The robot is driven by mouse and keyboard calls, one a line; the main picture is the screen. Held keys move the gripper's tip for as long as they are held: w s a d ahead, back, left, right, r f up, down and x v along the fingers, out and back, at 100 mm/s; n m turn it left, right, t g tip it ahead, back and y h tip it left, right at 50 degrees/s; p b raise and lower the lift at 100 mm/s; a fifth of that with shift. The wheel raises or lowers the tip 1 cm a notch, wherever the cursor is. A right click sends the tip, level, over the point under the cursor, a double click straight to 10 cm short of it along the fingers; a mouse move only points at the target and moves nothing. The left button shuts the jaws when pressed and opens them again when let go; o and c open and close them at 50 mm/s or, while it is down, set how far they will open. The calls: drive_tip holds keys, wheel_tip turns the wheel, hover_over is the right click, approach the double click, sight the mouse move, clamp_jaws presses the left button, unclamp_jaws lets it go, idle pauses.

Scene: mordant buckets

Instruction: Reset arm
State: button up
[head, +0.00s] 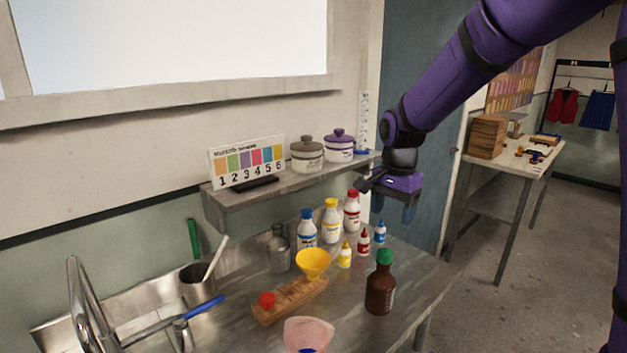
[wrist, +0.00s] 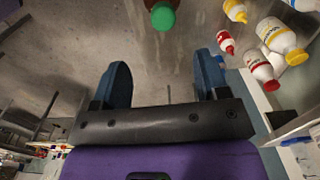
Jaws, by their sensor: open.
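My gripper (head: 397,212) hangs at the end of my purple arm, above the right back part of the steel counter (head: 345,308). It points down, past the right end of the wall shelf (head: 222,207). In the wrist view its two blue fingers (wrist: 163,80) stand wide apart with nothing between them. The brown bottle with a green cap (head: 380,288) stands upright on the counter; its green cap also shows at the top of the wrist view (wrist: 162,15). Small red-capped (head: 364,243), blue-capped (head: 380,232) and yellow (head: 344,255) bottles stand near the gripper, apart from it.
Larger bottles with blue (head: 307,230), yellow (head: 331,221) and red (head: 352,212) caps stand below the shelf. A yellow funnel (head: 313,262) sits by a wooden rack (head: 290,301). Lidded pots (head: 307,155) and a numbered card (head: 247,162) are on the shelf. Floor is open at right.

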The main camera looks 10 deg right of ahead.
drive_tip(key=s+d+r+n+t, duration=0.1)
drive_tip(key=s+d+r+n, duration=0.15)
drive_tip(key=s+r, duration=0.4)
drive_tip(key=s+d+r+n+t, duration=0.2)
drive_tip(key=s+r+n, duration=0.1)
drive_tip(key=s+r, duration=0.3)
drive_tip(key=s+d+n+t, duration=0.2)
drive_tip(key=s+n, duration=0.2)
drive_tip(key=s, duration=1.2)
drive_tip(key=shift+s+n, duration=0.15)
drive_tip(key=shift+n, duration=0.2)
